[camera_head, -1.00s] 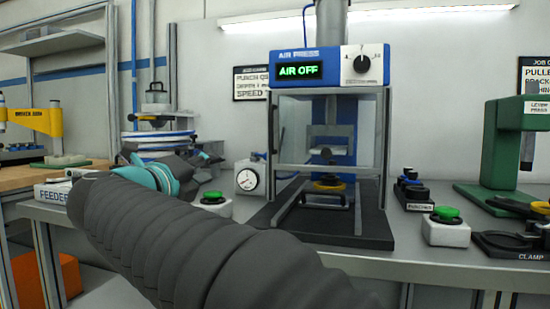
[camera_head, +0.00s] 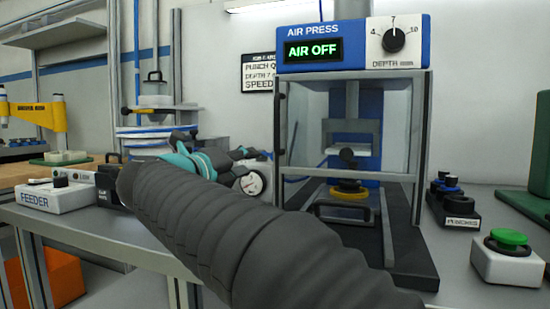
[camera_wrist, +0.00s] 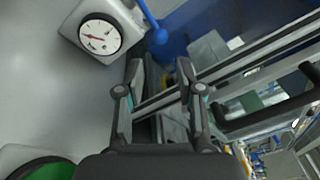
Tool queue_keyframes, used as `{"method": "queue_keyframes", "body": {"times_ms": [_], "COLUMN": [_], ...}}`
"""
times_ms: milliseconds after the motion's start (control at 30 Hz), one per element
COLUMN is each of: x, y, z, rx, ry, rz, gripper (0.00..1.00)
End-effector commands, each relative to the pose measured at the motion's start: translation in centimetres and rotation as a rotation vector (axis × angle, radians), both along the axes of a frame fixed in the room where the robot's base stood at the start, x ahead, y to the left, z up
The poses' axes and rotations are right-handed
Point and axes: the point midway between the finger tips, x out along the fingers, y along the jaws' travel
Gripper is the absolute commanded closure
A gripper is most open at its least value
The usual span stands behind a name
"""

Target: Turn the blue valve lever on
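The blue valve lever (camera_wrist: 148,16) with its round blue knob shows at the top of the wrist view, beside the white box with the round gauge (camera_wrist: 100,35). My gripper (camera_wrist: 161,72) is open and empty; its fingertips point toward the knob area, apart from the lever. In the head view my gripper (camera_head: 246,153) is seen side-on in front of the gauge box (camera_head: 252,183), and it hides most of the lever there. The air press display (camera_head: 313,50) reads "AIR OFF".
The air press (camera_head: 424,150), with its clear guard and front handle, stands close right of my gripper. A feeder box (camera_head: 55,198) is on the left. A green push button (camera_head: 509,238) and a row of dark knobs stand at the right. A green button (camera_wrist: 45,168) also shows in the wrist view.

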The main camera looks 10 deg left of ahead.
Motion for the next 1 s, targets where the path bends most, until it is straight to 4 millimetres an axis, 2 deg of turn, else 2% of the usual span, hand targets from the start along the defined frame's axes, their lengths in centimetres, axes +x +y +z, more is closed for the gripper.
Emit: {"method": "queue_keyframes", "body": {"times_ms": [33, 200, 500, 700, 967, 1000], "x": [1.1, 4.1, 8.1, 9.2, 9.2, 9.2], "y": [-0.5, -1.6, -2.8, -3.1, -3.1, -3.1], "z": [0.0, 0.0, 0.0, 0.0, 0.0, 0.0], "rx": [0.000, -0.001, 0.000, -0.001, -0.001, 0.000], "ry": [0.000, 0.000, -0.001, 0.000, 0.000, -0.001], "rz": [-0.005, -0.004, 0.001, 0.004, 0.004, 0.004], "gripper": [0.63, 0.63, 0.63, 0.63, 0.63, 0.68]}}
